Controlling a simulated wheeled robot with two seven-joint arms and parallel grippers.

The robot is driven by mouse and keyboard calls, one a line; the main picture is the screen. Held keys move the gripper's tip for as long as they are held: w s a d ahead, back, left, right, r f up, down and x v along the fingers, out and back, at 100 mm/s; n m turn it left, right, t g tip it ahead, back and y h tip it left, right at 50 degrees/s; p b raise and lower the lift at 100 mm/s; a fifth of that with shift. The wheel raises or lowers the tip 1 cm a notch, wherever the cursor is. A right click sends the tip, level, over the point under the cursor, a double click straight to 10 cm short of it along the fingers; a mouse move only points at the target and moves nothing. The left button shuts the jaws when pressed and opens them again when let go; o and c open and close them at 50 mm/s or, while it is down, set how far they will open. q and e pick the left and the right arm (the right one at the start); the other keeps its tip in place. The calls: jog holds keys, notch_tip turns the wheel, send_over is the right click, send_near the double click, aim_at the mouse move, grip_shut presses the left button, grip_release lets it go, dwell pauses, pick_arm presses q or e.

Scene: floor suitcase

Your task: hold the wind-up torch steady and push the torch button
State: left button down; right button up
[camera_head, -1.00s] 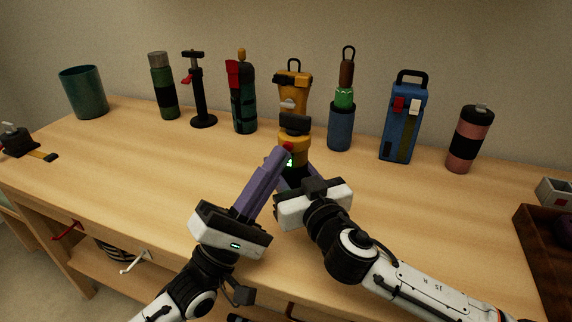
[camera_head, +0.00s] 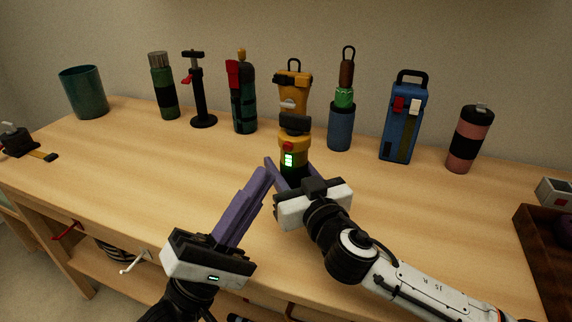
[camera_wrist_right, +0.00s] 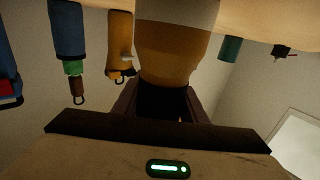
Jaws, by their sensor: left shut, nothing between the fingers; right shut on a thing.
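The wind-up torch (camera_head: 299,152) stands upright near the middle of the table, with a black head, a yellow body and a dark lower part. My right gripper (camera_head: 287,178) is shut around the torch's lower part. In the right wrist view the torch (camera_wrist_right: 175,60) fills the space between the fingers, upside down. My left gripper (camera_head: 268,166) is shut and empty, its tips left of and below the button, apart from it. The torch's base is partly hidden by the right fingers.
Behind the torch stand a yellow lantern-like item (camera_head: 292,92), a green-and-red bottle (camera_head: 242,105), a blue-green bottle (camera_head: 341,120) and a blue case (camera_head: 401,125). A brown tray (camera_head: 545,245) is at the right edge.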

pick_arm(q)
jog(key=shift+s+a, duration=0.1)
jog(key=shift+s, duration=0.2)
pick_arm(e)
jog(key=o, duration=1.3)
jog(key=shift+o, duration=0.2)
